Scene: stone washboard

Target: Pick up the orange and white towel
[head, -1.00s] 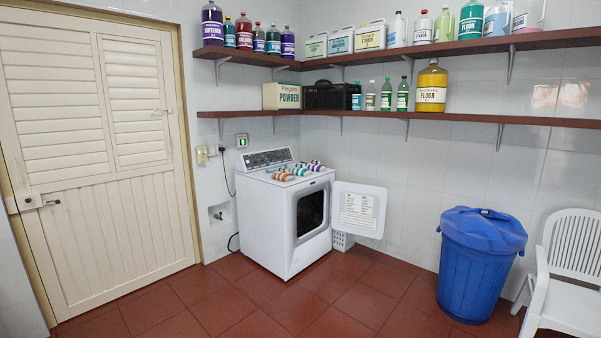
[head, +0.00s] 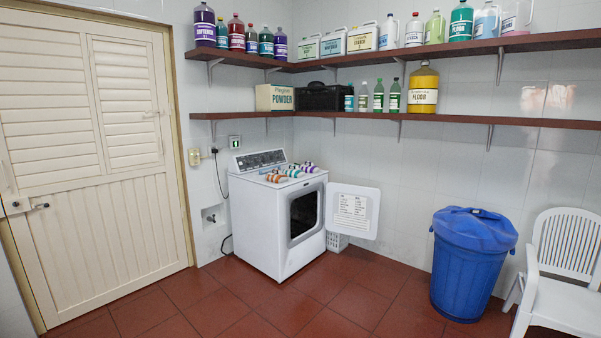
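Several small rolled striped towels lie in a row on top of the white front-loading machine (head: 262,215). The orange and white towel (head: 276,178) appears to be the one nearest the front left of the row. Teal-and-white (head: 292,173) and purple-and-white (head: 309,168) towels lie beside it toward the right. They are small in view, so their exact folds and any contact between them are hard to tell. My gripper is not in view.
The machine's door (head: 352,211) stands wide open to the right. A blue lidded bin (head: 470,270) and a white chair (head: 567,262) stand at the right. The red tiled floor (head: 285,308) in front is clear.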

